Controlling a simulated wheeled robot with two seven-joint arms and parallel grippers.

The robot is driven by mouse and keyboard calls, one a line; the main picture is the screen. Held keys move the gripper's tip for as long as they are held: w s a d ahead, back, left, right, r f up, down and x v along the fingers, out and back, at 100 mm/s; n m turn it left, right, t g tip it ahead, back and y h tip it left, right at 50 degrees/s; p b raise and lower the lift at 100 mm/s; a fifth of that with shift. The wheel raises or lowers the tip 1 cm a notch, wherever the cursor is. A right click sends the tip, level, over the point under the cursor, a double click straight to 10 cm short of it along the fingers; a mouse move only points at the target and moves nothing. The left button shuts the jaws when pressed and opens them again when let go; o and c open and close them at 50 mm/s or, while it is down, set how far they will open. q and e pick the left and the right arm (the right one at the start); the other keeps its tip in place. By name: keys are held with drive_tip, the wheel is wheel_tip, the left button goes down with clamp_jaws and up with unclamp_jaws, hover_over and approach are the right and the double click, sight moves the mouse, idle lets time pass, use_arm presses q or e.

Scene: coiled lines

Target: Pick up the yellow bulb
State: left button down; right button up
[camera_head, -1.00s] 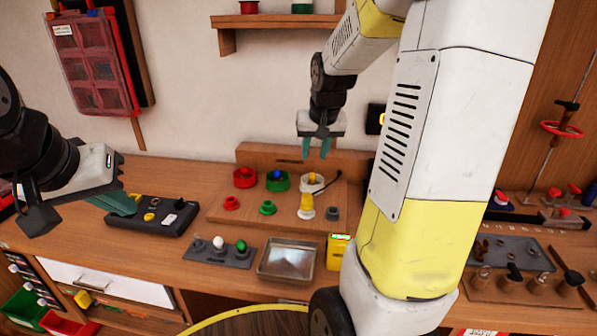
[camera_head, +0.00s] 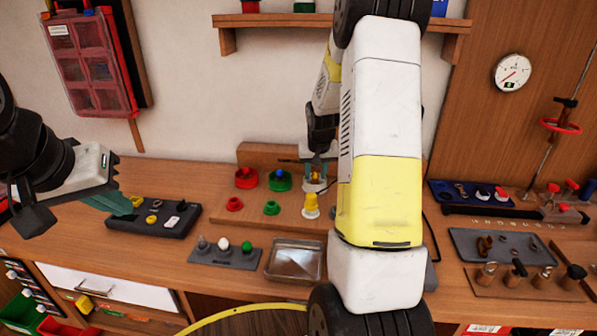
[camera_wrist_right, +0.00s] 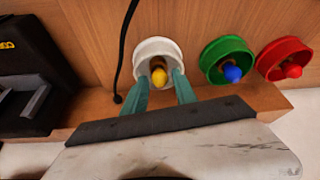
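The yellow bulb (camera_wrist_right: 159,76) sits in a white round holder (camera_wrist_right: 158,52) in the right wrist view. In the head view the bulb (camera_head: 315,177) shows small between my right fingers. My right gripper (camera_wrist_right: 162,91) is open, with one teal finger on each side of the bulb; gaps show between the fingers and the bulb. It also shows in the head view (camera_head: 315,172), partly behind my right arm. My left gripper (camera_head: 115,203) is over the dark switch box at the left; its finger gap cannot be made out.
A green holder with a blue bulb (camera_wrist_right: 232,73) and a red holder with a red bulb (camera_wrist_right: 293,70) stand beside the white one. A black cable (camera_wrist_right: 123,50) runs close by.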

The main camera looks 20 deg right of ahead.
sight(315, 173)
clamp_jaws()
idle(0.3)
drive_tip(key=shift+r, duration=0.6)
wheel_tip(315, 173, up, 2)
drive_tip(key=shift+r, duration=0.1)
drive_tip(key=s+d, duration=0.2)
drive_tip(key=s, duration=0.5)
drive_tip(key=s+d+r, duration=0.1)
drive_tip(key=s+d, duration=0.2)
drive_tip(key=s, duration=0.5)
drive_tip(key=shift+d+r, duration=0.15)
drive_tip(key=shift+r, duration=0.15)
drive_tip(key=shift+n+y, duration=0.6)
drive_tip(key=shift+n, duration=1.1)
